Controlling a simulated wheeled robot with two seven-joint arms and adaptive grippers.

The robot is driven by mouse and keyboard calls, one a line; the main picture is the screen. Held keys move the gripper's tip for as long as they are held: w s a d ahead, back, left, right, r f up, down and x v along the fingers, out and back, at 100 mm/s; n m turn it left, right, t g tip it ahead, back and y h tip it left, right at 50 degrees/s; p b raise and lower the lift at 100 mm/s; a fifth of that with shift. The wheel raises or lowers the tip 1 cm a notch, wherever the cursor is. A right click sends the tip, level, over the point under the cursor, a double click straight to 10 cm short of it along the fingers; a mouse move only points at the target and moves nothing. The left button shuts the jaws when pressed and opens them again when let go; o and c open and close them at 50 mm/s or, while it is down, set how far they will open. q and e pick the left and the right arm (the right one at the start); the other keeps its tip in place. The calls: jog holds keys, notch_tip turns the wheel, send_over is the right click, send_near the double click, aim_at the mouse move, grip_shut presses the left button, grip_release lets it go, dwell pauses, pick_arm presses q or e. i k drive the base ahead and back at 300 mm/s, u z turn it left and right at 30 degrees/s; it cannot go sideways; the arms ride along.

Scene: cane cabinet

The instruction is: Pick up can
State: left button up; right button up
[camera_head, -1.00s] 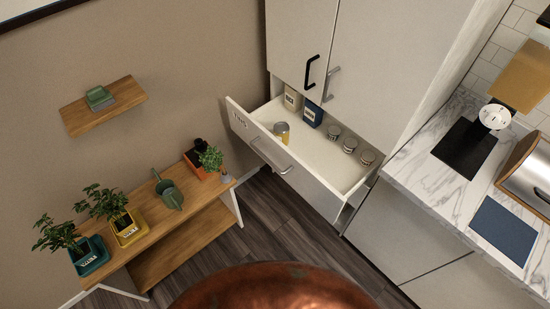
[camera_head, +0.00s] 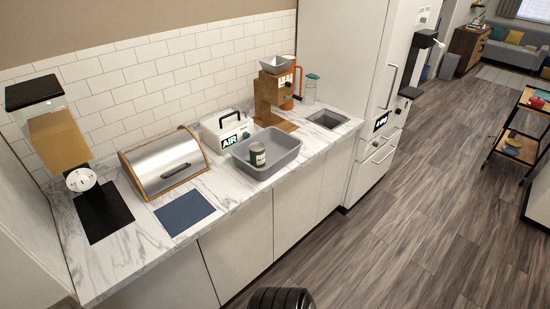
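A small dark green can (camera_head: 258,155) with a pale label stands upright in a grey rectangular basin (camera_head: 287,164) on the marble counter. It is near the basin's left end. Neither of my grippers can be made out in the head view. A dark ribbed rounded shape cuts into the bottom edge, and I cannot tell what it is.
On the marble counter (camera_head: 130,262) stand a bread box (camera_head: 165,165), a white box labelled AIR (camera_head: 224,133), a wooden coffee machine (camera_head: 270,98) and a black-and-tan appliance (camera_head: 55,140). A blue mat (camera_head: 185,211) lies in front. The wooden floor (camera_head: 400,235) at right is open.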

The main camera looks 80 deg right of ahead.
aim_at(257, 150)
jog(key=z, duration=2.6)
jog(key=k, duration=0.5)
jog(key=z, duration=0.6)
jog(key=i, duration=1.55)
jog(key=u, duration=1)
jog(key=i, duration=0.6)
jog(key=u, duration=0.7)
